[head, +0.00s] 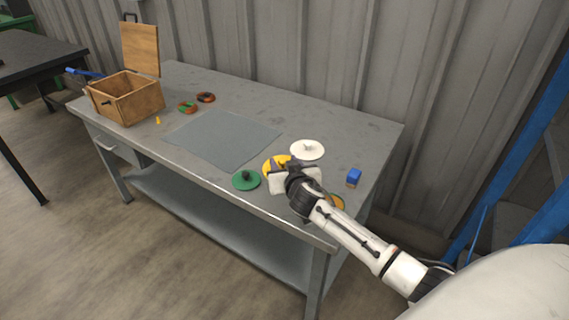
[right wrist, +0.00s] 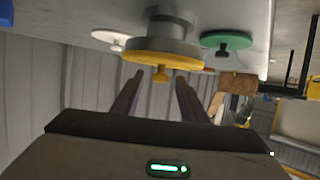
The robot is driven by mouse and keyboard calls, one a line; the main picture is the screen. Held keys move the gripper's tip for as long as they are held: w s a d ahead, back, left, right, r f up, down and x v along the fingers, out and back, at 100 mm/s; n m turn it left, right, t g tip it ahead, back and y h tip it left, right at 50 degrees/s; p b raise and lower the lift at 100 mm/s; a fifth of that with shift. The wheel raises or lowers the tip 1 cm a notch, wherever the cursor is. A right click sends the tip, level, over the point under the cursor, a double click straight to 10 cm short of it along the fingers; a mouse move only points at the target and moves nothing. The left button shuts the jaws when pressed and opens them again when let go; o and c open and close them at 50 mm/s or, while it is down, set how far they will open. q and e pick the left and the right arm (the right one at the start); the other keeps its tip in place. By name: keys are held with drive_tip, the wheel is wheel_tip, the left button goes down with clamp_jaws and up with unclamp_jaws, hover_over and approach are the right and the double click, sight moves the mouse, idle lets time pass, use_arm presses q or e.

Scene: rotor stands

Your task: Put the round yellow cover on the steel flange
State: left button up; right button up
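The round yellow cover (right wrist: 160,67) is a flat disc with a small knob. In the right wrist view, where the table is at the top, it lies against the end of the steel flange (right wrist: 160,38), a grey stepped cylinder on the table. It looks roughly centred and level; full seating cannot be told. In the head view the cover (head: 268,168) is partly hidden by my right gripper (head: 281,165). The right gripper's two fingers (right wrist: 159,82) are apart, one on each side of the knob, with gaps showing. The flange is hidden in the head view. My left gripper is out of view.
A green disc with a knob (head: 246,180), a white disc (head: 307,149) and a blue block (head: 354,177) stand nearby. A yellow-orange round thing (head: 338,201) is partly behind my arm. A grey mat (head: 222,138) and an open wooden box (head: 126,100) are farther left.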

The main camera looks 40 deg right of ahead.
drive_tip(key=shift+r, duration=0.1)
drive_tip(key=shift+r, duration=0.2)
drive_tip(key=v, duration=1.1)
drive_tip(key=s+a+f+n+g+y, duration=0.2)
drive_tip(key=s+a+f+n+y, duration=0.1)
drive_tip(key=s+a+f, duration=0.6)
drive_tip(key=s+a+f+n+g+y, duration=0.2)
drive_tip(key=s+a+f, duration=0.8)
drive_tip(key=s, duration=0.6)
wheel_tip(320, 180, down, 2)
drive_tip(key=n+y, duration=0.1)
drive_tip(key=y, duration=0.1)
drive_tip(key=shift+s+a+y+p, duration=0.2)
drive_tip(key=shift+a+y+p, duration=0.1)
drive_tip(key=shift+p, duration=0.05)
drive_tip(key=shift+f, duration=0.15)
